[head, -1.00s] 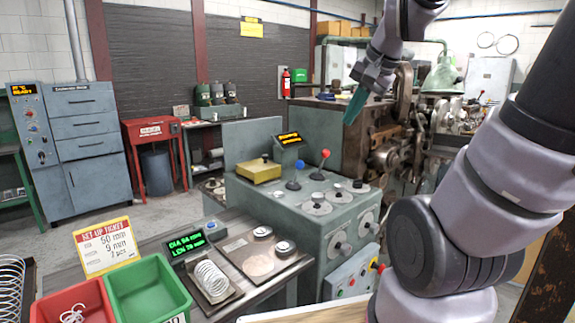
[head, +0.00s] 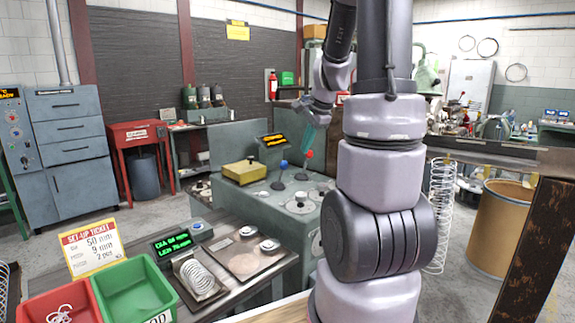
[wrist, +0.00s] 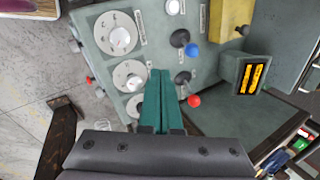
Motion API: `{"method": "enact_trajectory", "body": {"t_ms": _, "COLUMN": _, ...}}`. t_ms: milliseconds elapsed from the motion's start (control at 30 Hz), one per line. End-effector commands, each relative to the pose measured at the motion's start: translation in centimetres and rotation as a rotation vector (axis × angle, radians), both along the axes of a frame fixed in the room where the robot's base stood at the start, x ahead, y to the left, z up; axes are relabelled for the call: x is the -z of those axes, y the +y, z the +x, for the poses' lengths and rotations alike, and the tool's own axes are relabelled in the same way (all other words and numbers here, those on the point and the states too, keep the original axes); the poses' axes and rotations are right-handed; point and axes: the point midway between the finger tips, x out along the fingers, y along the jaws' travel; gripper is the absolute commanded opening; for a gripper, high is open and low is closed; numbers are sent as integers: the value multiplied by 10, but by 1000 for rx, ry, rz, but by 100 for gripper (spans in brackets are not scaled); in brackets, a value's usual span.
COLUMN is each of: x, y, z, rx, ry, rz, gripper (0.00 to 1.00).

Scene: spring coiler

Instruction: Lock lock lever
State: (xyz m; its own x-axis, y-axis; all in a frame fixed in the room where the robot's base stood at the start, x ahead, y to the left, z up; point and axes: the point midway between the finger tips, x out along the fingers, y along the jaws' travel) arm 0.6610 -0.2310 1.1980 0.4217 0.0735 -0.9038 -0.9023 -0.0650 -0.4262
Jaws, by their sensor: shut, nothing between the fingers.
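The grey-green coiler console (head: 285,225) has two levers on its top. One has a red ball knob (head: 309,154), the other a blue ball knob (head: 284,164). Which is the lock lever I cannot tell. My gripper (head: 303,143) has teal fingers, shut and empty, pointing down over the console by the red knob. In the wrist view the fingertips (wrist: 160,74) are left of the red knob (wrist: 194,101) and look apart from it. The blue knob (wrist: 192,50) lies farther up the picture. The lever shafts are partly hidden by their knobs.
Round dials (wrist: 116,33) sit beside the levers. A yellow box (head: 244,171) and a small lit display (head: 272,140) stand behind them. A green bin (head: 138,296) and a coil-spring gauge tray (head: 198,284) are front left. My arm hides the console's right side.

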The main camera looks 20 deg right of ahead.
Motion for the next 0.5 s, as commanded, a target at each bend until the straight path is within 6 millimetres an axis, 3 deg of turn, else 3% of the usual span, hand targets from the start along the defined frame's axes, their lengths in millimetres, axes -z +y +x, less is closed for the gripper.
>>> {"method": "enact_trajectory", "body": {"t_ms": 267, "x": 15, "y": 2, "z": 6, "rx": -2, "ry": 4, "rz": 2, "gripper": 0}}
{"method": "enact_trajectory", "body": {"t_ms": 500, "x": 60, "y": 5, "z": 26, "rx": -1, "ry": 6, "rz": 3, "gripper": 0}}
